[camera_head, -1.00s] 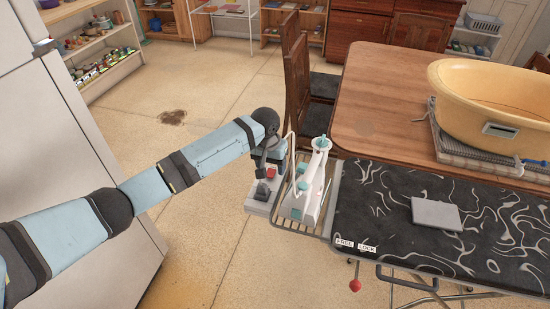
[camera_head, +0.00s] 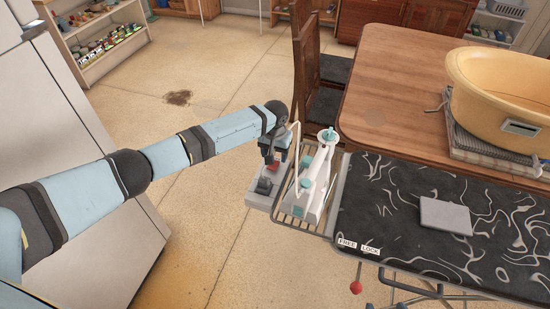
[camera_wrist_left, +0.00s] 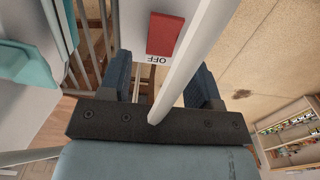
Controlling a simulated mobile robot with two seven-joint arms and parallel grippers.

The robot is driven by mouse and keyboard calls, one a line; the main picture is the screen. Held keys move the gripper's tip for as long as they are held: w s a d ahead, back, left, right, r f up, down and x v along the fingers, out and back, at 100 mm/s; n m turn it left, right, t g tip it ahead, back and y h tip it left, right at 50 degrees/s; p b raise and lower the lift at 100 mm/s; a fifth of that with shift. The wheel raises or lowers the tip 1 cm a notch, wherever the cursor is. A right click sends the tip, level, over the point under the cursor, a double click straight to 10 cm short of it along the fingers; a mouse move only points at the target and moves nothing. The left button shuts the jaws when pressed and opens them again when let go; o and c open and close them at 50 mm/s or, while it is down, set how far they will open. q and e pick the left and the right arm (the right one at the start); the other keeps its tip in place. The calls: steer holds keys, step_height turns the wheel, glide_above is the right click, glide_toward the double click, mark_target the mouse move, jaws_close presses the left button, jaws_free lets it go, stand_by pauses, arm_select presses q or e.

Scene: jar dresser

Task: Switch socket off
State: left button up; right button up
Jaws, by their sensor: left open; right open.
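The socket (camera_head: 257,199) is a grey box at the left end of the ironing board, with a black plug (camera_head: 264,186) in it and a red switch (camera_head: 273,167) at its far end. In the left wrist view the red switch (camera_wrist_left: 165,34) has the word OFF beside it. My left gripper (camera_head: 272,157) is over the switch end of the socket. Its blue-grey fingers (camera_wrist_left: 162,84) are open, with nothing held between them. A white cord (camera_wrist_left: 192,62) crosses the wrist view in front of them. Whether a finger touches the switch cannot be told. My right gripper is not in view.
A white and teal iron (camera_head: 318,180) stands on the wire rack (camera_head: 299,222) just right of the socket. The patterned ironing board (camera_head: 400,205) extends right. A wooden table (camera_head: 400,85) with a yellow tub (camera_head: 500,85) is behind. Open floor lies left.

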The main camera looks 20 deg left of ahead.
arm_select(q)
steer(key=shift+f, duration=1.4)
